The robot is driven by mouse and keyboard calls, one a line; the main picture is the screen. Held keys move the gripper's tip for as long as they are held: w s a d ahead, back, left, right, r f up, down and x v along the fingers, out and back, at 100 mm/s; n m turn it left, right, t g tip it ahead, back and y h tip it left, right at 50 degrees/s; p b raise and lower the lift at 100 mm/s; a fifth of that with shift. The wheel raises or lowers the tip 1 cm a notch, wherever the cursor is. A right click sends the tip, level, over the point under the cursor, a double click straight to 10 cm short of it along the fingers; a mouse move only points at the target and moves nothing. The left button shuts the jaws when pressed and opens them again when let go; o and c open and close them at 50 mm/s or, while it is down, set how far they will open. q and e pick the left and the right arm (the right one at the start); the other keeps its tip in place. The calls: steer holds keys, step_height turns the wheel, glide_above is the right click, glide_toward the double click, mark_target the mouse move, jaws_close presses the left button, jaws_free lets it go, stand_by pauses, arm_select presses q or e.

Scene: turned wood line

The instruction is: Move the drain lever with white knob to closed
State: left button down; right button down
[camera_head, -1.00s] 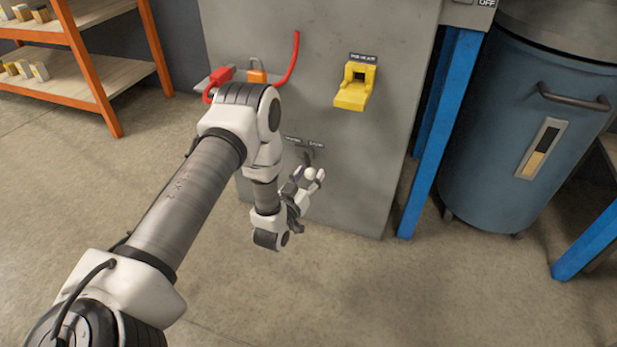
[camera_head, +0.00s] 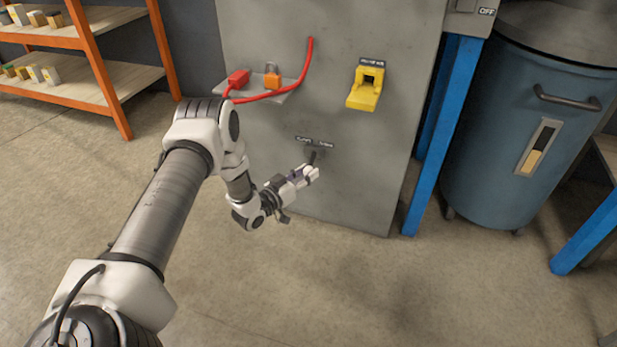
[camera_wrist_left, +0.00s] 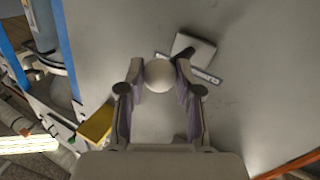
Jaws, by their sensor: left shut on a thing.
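The drain lever (camera_head: 314,157) is a short dark handle with a white knob on the grey panel, below a small two-part label (camera_head: 314,142) that is too blurred to read. It points down and slightly left. My left gripper (camera_head: 309,174) reaches it from the lower left and is shut on the white knob. In the left wrist view the round white knob (camera_wrist_left: 158,73) sits between the fingertips of the left gripper (camera_wrist_left: 160,88). The dark lever (camera_wrist_left: 184,56) runs from the knob to a square plate (camera_wrist_left: 192,48). My right gripper is not in view.
A yellow holder (camera_head: 365,88) is on the panel above right. A red lock (camera_head: 238,79), an orange lock (camera_head: 272,80) and a red cable (camera_head: 306,62) are above left. A blue post (camera_head: 430,145) and a blue drum (camera_head: 515,120) stand right. The floor in front is clear.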

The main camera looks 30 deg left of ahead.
arm_select(q)
steer(key=a+m+g+h, duration=0.2)
steer(key=a+m+h, duration=0.1)
steer(key=a+h, duration=0.2)
steer(key=shift+w+a+m+b, duration=0.2)
steer(key=shift+a+m+b, duration=0.1)
steer(key=shift+a, duration=0.9)
steer(key=shift+a+r, duration=0.15)
steer(key=shift+r, duration=0.05)
steer(key=c, duration=1.1)
jaws_free()
steer(key=o, duration=0.4)
steer(key=shift+a+f, duration=0.1)
steer(key=shift+f, duration=0.05)
steer(key=shift+c, duration=0.2)
steer(key=shift+s, duration=0.1)
steer(key=v, duration=1.2)
steer(key=shift+f, duration=0.15)
